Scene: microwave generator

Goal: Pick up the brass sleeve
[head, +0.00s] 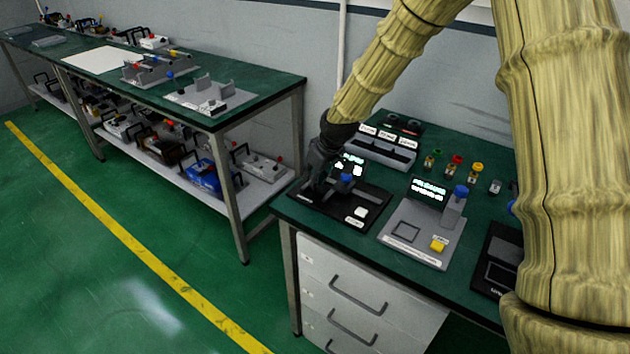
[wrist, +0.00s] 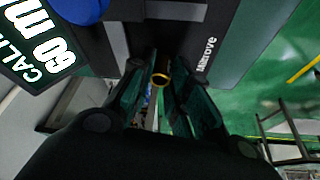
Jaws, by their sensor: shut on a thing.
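The brass sleeve (wrist: 161,79) shows in the wrist view as a small gold ring between the fingertips. My gripper (wrist: 161,84) is shut on it, with one dark finger on each side. The sleeve is seen nearly end-on, and its length is hidden. In the head view my gripper (head: 313,186) is over the left end of the black device with a lit display (head: 349,165). The sleeve cannot be made out there. Whether it touches the device is not clear.
A grey device (head: 415,238) with a blue knob and yellow button stands to the right on the green bench (head: 385,262). Several small coloured-top parts (head: 455,166) stand behind it. A grey rack (head: 378,150) is at the back. A second bench (head: 262,84) stands at left.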

